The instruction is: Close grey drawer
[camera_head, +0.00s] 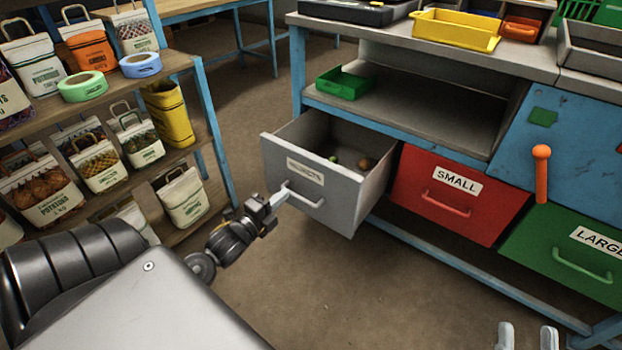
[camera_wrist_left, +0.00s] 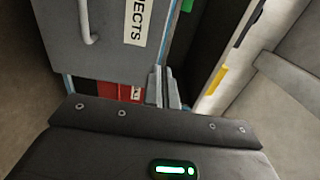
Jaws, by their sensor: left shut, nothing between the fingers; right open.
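The grey drawer (camera_head: 322,178) is pulled out from the workbench in the head view. Its front carries a label ending in "JECTS" and a light handle (camera_head: 303,196). A few small roundish items lie inside it. My left gripper (camera_head: 278,200) is shut and empty, close to the left part of the drawer front near the handle. In the left wrist view the fingers (camera_wrist_left: 163,88) point beside the edge of the grey drawer front (camera_wrist_left: 100,40); I cannot tell whether they touch it. My right gripper (camera_head: 527,337) is open at the bottom edge of the head view, away from the drawer.
The red SMALL drawer (camera_head: 455,195) and green LARGE drawer (camera_head: 570,255) are right of the grey one. A shelf (camera_head: 178,62) with sacks stands at left. An orange knob (camera_head: 541,170) sticks up above the green drawer. The floor in front is clear.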

